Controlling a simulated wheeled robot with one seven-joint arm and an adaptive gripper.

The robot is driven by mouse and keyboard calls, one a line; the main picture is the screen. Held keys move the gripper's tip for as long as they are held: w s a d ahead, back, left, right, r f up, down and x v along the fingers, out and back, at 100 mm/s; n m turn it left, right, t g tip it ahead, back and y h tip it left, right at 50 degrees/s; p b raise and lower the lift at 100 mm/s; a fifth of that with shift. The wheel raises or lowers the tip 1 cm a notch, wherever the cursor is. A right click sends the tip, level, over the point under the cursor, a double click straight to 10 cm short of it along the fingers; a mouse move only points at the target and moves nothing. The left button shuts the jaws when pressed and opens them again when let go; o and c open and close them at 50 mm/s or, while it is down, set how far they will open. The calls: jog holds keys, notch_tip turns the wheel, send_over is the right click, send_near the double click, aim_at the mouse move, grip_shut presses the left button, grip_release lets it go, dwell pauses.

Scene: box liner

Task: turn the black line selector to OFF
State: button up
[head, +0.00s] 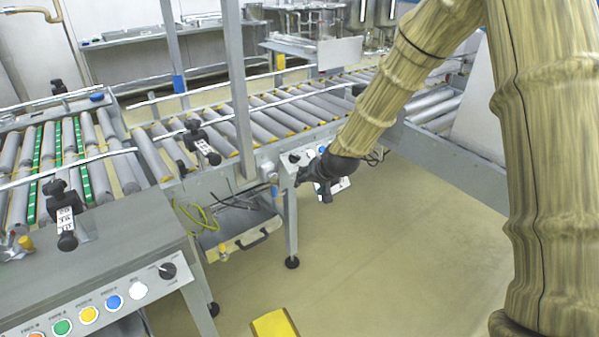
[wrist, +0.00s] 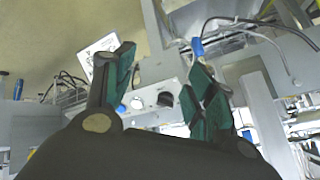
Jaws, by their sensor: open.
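A small grey control panel (head: 307,161) on the conveyor frame carries a black knob (head: 294,158) and a blue button (head: 321,149). In the wrist view the black knob (wrist: 165,99) shows between my fingers, beside a white button (wrist: 137,103) and a blue button (wrist: 121,108). My gripper (head: 312,187) is open and empty in front of this panel, apart from the knob as far as I can tell. Another black selector knob (head: 168,271) sits on the nearer button panel at lower left, far from my gripper. Labels on the small panel are unreadable.
Roller conveyors (head: 270,112) run behind the panel. A grey post (head: 238,90) stands left of it. Loose cables and a tray (head: 235,240) hang below left. A white card (head: 336,189) is partly hidden behind my gripper.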

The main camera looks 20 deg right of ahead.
jog(key=t+b, duration=0.2)
jog(key=b, duration=0.3)
send_near(296, 156)
jog(key=s, duration=0.2)
jog(key=r, duration=0.1)
jog(key=shift+m, duration=0.4)
jog(key=b+x, duration=0.4)
jog(key=x, duration=0.5)
jog(key=shift+w+d+f, duration=0.15)
jog(key=shift+w, duration=0.25)
jog(key=shift+w+f, duration=0.2)
jog(key=shift+w, duration=0.2)
jog(key=c, duration=1)
